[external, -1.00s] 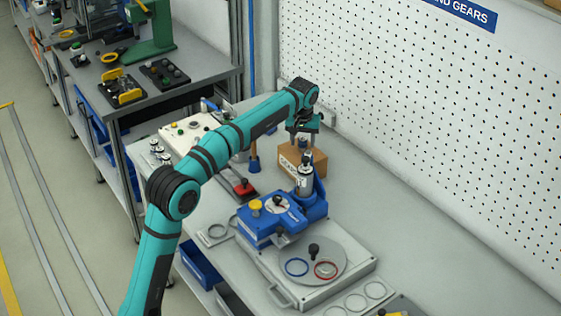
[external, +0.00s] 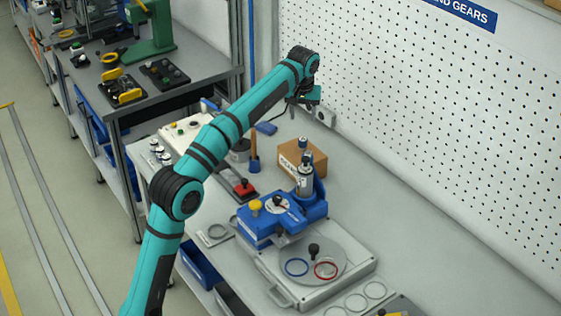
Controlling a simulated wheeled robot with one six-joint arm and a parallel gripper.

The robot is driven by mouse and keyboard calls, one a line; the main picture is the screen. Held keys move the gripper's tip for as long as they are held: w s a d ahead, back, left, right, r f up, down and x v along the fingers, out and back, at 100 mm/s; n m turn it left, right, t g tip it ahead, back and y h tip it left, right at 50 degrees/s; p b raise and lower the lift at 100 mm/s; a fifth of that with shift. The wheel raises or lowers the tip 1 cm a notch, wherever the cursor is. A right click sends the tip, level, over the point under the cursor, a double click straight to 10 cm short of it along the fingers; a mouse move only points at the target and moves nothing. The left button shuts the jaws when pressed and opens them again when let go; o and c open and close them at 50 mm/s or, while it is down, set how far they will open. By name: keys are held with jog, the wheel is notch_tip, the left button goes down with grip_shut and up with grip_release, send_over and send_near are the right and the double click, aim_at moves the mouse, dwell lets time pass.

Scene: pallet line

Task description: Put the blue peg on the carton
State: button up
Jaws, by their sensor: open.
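The brown carton (external: 289,163) stands on the bench behind the blue press, its printed face to the front left. A small dark blue upright piece (external: 303,143) shows at the carton's top and looks like the blue peg. The press's upper end overlaps the view just below it, so its contact with the carton is hard to make out. My gripper (external: 307,101) is open and empty, raised above and behind the carton, clear of it.
The blue press (external: 282,222) stands close in front of the carton. A wooden-handled tool in a blue holder (external: 254,165) stands left of the carton. A flat blue item (external: 266,128) lies behind. The perforated wall (external: 430,120) bounds the right side.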

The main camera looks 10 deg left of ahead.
jog(key=s+a+r+t+h, duration=0.1)
jog(key=s+a+r+t, duration=0.3)
jog(key=a, duration=0.5)
jog(key=s+a+r+t, duration=0.1)
jog(key=s+a+r, duration=0.1)
jog(key=s+a, duration=0.6)
jog(key=s+a+r+t+h, duration=0.1)
jog(key=s+a+r+t, duration=0.25)
jog(key=a, duration=0.65)
jog(key=s+a+f+t, duration=0.2)
jog(key=s+a, duration=0.3)
jog(key=s, duration=0.4)
jog(key=s+a+f+t+y, duration=0.1)
jog(key=s+a+f, duration=0.3)
jog(key=s, duration=0.5)
jog(key=s+a+f+t+y, duration=0.1)
jog(key=s+a+f+t, duration=0.2)
jog(key=s+a, duration=0.3)
jog(key=s+t, duration=0.1)
jog(key=s, duration=0.1)
jog(key=shift+s+f, duration=0.25)
jog(key=shift+s, duration=0.15)
